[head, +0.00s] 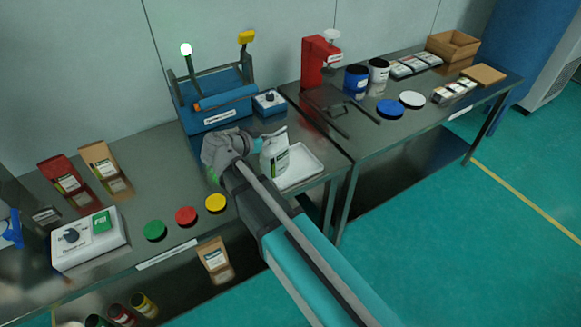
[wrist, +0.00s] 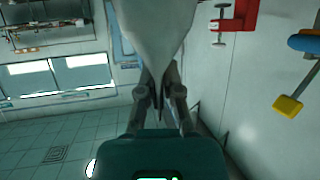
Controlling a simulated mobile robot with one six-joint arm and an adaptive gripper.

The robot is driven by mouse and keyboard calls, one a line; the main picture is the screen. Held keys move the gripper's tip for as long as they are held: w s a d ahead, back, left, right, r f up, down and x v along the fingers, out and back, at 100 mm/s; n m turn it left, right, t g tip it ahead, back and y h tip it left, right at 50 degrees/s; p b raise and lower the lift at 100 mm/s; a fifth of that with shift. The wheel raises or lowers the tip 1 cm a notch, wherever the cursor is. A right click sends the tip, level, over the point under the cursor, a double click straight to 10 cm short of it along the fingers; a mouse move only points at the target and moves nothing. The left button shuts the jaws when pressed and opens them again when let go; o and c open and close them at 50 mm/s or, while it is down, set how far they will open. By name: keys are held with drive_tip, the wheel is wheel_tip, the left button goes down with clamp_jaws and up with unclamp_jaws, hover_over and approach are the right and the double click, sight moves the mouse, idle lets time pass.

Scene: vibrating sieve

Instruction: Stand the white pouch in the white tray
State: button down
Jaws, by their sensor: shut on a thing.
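The white pouch (head: 275,157) with a green and white label is upright, slightly tilted, at the left side of the white tray (head: 309,165) in the head view. I cannot tell whether its bottom touches the tray. My gripper (head: 257,145) is shut on the pouch from the left; its fingers are partly hidden by my arm. In the wrist view the pouch (wrist: 155,30) is a pale shape filling the top middle, pinched between my gripper's fingers (wrist: 160,92). The pouch and my arm hide the tray's left part.
Green, red and yellow lids (head: 186,216) lie to the left along the front edge. A red press (head: 320,65) stands on the right table.

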drive_tip(key=w+d+r+m+g+h, duration=0.1)
drive_tip(key=d+m+g+h, duration=0.1)
drive_tip(key=d, duration=0.7)
drive_tip(key=shift+d+m+p, duration=0.3)
drive_tip(key=shift+p, duration=0.15)
drive_tip(key=shift+w, duration=0.15)
drive_tip(key=w+a+f+b, duration=0.5)
drive_tip(key=w+f+b, duration=0.4)
drive_tip(key=w, duration=0.3)
drive_tip(key=shift+a, duration=0.15)
drive_tip(key=shift+f, duration=0.1)
